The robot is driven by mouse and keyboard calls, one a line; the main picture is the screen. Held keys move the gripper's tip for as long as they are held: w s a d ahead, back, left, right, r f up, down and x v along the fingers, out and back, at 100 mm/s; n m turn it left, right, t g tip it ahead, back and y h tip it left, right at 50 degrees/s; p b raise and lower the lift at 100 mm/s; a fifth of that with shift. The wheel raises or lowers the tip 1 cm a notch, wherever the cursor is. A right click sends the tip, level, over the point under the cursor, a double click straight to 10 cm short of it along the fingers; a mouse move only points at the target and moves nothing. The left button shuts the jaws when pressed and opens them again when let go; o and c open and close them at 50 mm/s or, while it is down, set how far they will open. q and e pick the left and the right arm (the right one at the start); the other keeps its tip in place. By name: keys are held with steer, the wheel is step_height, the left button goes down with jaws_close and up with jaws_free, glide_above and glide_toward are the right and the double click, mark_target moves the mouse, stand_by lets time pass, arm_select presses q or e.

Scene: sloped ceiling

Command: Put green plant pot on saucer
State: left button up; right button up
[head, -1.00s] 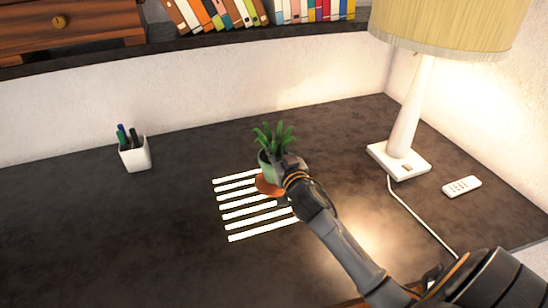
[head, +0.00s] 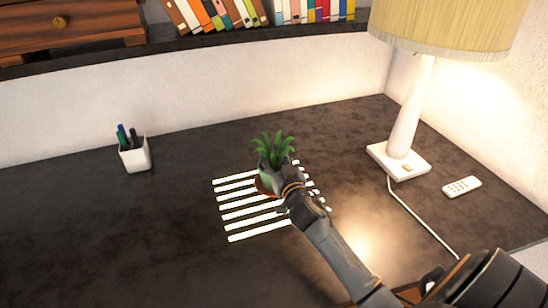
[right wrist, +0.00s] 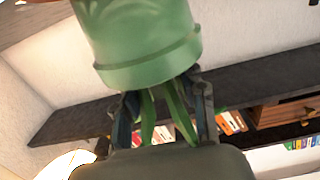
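The green plant pot (head: 266,176) with its leafy plant stands upright over the terracotta saucer (head: 260,187). Only the saucer's left edge shows in the head view. Whether the pot's base touches it is hidden. My right gripper (head: 284,181) reaches in from the lower right at the pot's near right side. In the right wrist view the pot (right wrist: 145,45) appears upside down, with my fingers (right wrist: 165,97) on both sides at its rim and the leaves between them. The fingers look closed on the pot. My left gripper is not in view.
White bars (head: 250,222) lie on the dark tabletop (head: 120,240) around the saucer. A white pen cup (head: 135,156) stands at the left. A lamp (head: 400,160), its cord and a remote (head: 462,187) are at the right. The table's left and front are clear.

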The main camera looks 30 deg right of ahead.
steer(key=shift+r, duration=0.2)
steer(key=b+v, duration=0.1)
steer(key=v, duration=1.1)
